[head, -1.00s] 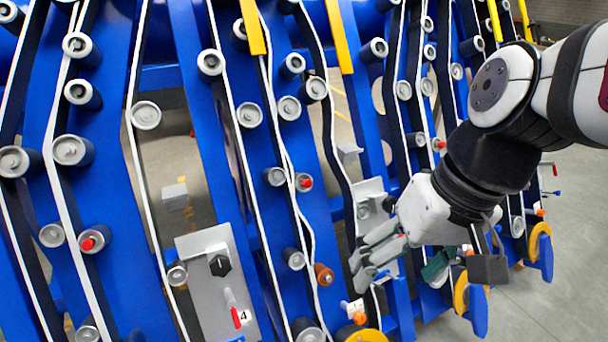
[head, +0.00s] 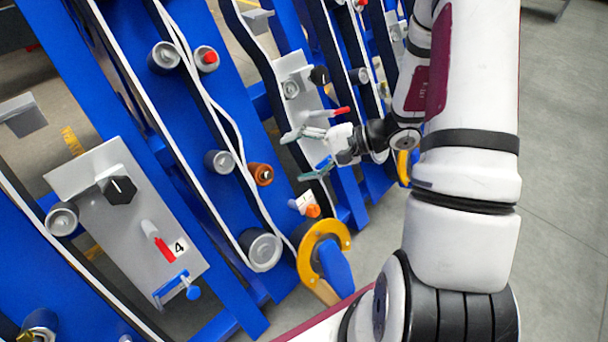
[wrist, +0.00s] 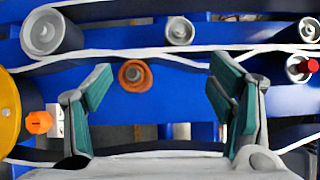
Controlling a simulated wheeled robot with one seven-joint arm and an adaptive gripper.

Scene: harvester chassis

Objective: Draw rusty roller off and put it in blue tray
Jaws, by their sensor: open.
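The rusty roller (head: 260,174) is a short orange-brown cylinder on a blue frame plate, beside a white-edged belt. My gripper (head: 304,155) is open and empty, just to the right of the roller in the head view, with its fingers pointing toward the frame. In the wrist view the roller (wrist: 134,76) shows end-on between the spread green-padded fingers of my gripper (wrist: 161,78), nearer the left finger. Neither finger appears to touch it. I see no blue tray in either view.
Grey rollers (head: 220,161) and a red-tipped roller (head: 206,58) stand near the rusty one. A yellow ring with a blue lever (head: 337,265) is below. A grey plate marked 4 (head: 130,220) is at left. Open floor (head: 565,190) lies at right.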

